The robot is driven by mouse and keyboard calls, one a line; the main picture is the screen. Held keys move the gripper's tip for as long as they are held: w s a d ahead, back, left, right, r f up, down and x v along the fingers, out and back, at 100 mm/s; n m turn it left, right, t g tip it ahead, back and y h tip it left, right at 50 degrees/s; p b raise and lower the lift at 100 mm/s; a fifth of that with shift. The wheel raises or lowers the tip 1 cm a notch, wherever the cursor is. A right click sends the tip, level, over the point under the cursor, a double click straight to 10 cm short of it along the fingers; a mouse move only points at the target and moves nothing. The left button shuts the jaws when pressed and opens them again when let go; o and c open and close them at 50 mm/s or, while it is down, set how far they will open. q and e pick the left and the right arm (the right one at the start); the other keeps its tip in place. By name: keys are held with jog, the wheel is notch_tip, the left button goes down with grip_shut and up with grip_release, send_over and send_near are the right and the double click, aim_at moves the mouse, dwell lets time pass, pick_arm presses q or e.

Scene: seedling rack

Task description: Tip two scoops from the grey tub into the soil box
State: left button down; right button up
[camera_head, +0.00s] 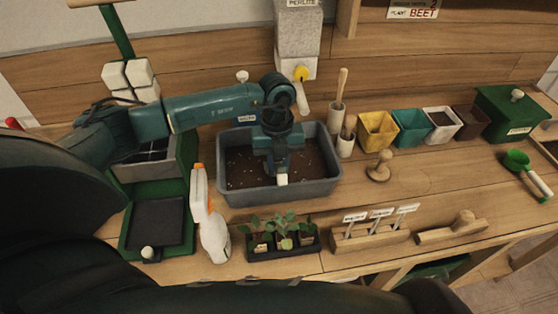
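A grey tub (226,187) stands at the middle of the bench, with dark, white-flecked soil (243,168) in it. My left gripper (281,172) points down inside the tub's outline, over the soil. A small cream piece shows at its tip; I cannot tell whether it is held or part of the gripper. The finger gap is not clear. A green scoop (517,160) with a white handle lies at the far right, away from the gripper. No box is clearly marked as the soil box; a lidded green box (500,128) stands at the back right. My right gripper is not in view.
Left of the tub are a green stand (128,238) and a white spray bottle (213,230). In front are a seedling tray (283,252) and a label block (368,238). Several coloured pots (411,127) stand behind right. A perlite dispenser (297,38) hangs behind the tub.

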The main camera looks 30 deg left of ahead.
pick_arm(q)
jog(key=shift+w+a+f+t+y+b, duration=0.3)
jog(key=shift+w+a+t+b, duration=0.1)
jog(key=shift+w+t, duration=0.2)
jog(key=shift+s+d+f+t+y+b, duration=0.2)
jog(key=shift+f+t+y+b, duration=0.1)
jog(key=shift+t+y+b, duration=0.25)
jog(key=shift+s+d+f+t+y+b, duration=0.1)
jog(key=shift+s+f+t+y+b, duration=0.1)
jog(key=shift+f+t+y+b, duration=0.3)
notch_tip(320, 180, up, 3)
jog(key=shift+s+d+r+t+p, duration=0.1)
jog(key=shift+s+r+t+p, duration=0.1)
jog(key=shift+t+p, duration=0.25)
jog(key=shift+s+d+r+t+y, duration=0.25)
jog(key=shift+r+t+y, duration=0.2)
jog(key=shift+r, duration=1)
jog(key=shift+s+d+r+t+y, duration=0.25)
jog(key=shift+r+t, duration=0.25)
jog(key=shift+r, duration=0.95)
jog(key=shift+s+d+r+t+y, duration=0.15)
jog(key=shift+s+r+t+y, duration=0.25)
jog(key=shift+r, duration=1.05)
jog(key=c, duration=1.8)
grip_release()
jog(key=shift+c, duration=0.2)
grip_shut()
